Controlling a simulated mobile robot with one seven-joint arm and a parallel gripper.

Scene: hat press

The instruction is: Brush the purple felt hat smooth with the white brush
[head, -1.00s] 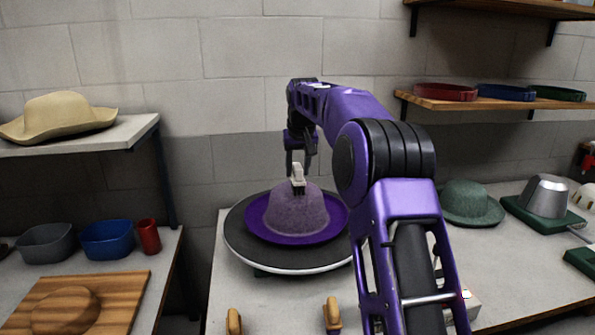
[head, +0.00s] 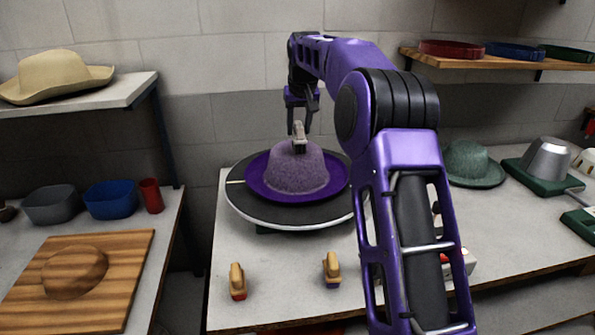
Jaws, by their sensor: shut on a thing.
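The purple felt hat (head: 297,173) sits crown up on a round dark turntable (head: 240,205) with a pale rim. Its crown looks greyish and fuzzy, while its brim is a smoother, deeper purple. My gripper (head: 300,122) is above the crown, pointing down, shut on the white brush (head: 299,138). The brush is upright at the top of the crown; I cannot tell whether it touches the felt. My arm hides part of the turntable's right side.
Two wooden-handled brushes, one red-based (head: 237,282) and one blue-based (head: 332,270), stand at the table's front. A green hat (head: 468,165) and a metal hat form (head: 546,160) are to the right. A wall shelf (head: 500,62) holds coloured bands. Bare table lies between the turntable and the brushes.

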